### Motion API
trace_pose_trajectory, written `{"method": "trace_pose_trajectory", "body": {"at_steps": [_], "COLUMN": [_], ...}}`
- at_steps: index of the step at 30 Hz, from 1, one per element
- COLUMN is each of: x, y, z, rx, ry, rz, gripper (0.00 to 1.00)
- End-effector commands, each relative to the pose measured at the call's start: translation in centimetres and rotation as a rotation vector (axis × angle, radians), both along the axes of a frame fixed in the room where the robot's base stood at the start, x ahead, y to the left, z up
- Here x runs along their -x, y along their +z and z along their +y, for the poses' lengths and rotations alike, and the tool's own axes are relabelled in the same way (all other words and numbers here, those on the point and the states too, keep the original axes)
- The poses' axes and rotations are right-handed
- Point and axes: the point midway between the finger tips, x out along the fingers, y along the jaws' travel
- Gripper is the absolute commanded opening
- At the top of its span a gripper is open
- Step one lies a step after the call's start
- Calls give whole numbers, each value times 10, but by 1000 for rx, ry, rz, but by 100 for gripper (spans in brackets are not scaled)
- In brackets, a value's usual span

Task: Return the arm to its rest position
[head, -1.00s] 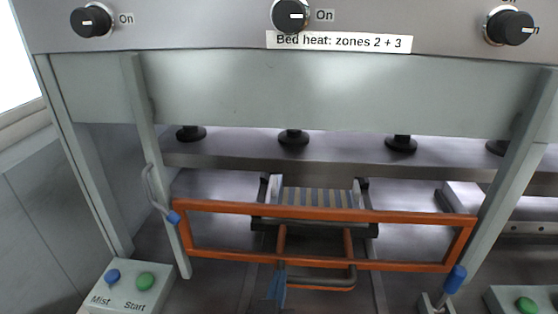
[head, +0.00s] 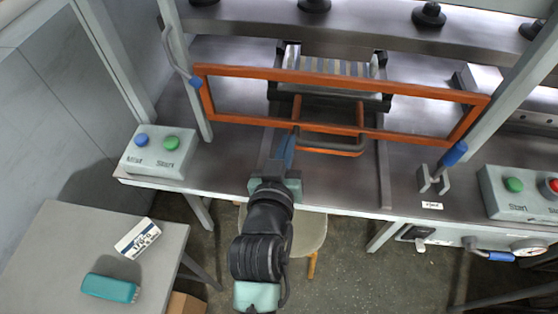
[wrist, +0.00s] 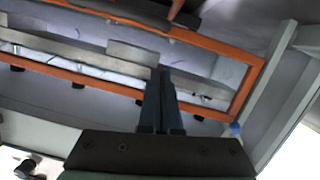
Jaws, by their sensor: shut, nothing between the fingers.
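My gripper (head: 284,149) is at the front of the press in the head view, its blue fingers beside the left end of the black handle bar (head: 330,150). The fingers are together and hold nothing. In the wrist view my gripper (wrist: 162,80) shows as two dark fingers side by side, in front of the orange guard frame (wrist: 120,25). The orange guard frame (head: 340,78) spans the press opening in the head view. Behind it sits the slatted bed (head: 325,64). I cannot tell whether the fingers touch the handle.
A control box (head: 160,151) with blue and green buttons stands at left, another (head: 520,192) at right. A side table (head: 60,250) holds a teal object (head: 110,288) and a white labelled box (head: 138,238). A stool (head: 312,230) is below the press. A blue-tipped lever (head: 443,165) stands right.

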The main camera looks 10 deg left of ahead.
Motion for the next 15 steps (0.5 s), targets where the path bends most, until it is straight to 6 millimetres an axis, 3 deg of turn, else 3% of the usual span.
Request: {"method": "trace_pose_trajectory", "body": {"at_steps": [6,15], "x": [38,56], "y": [8,14], "z": [2,3], "rx": [0,1], "ry": [1,2], "rz": [-1,-3], "gripper": [0,0]}}
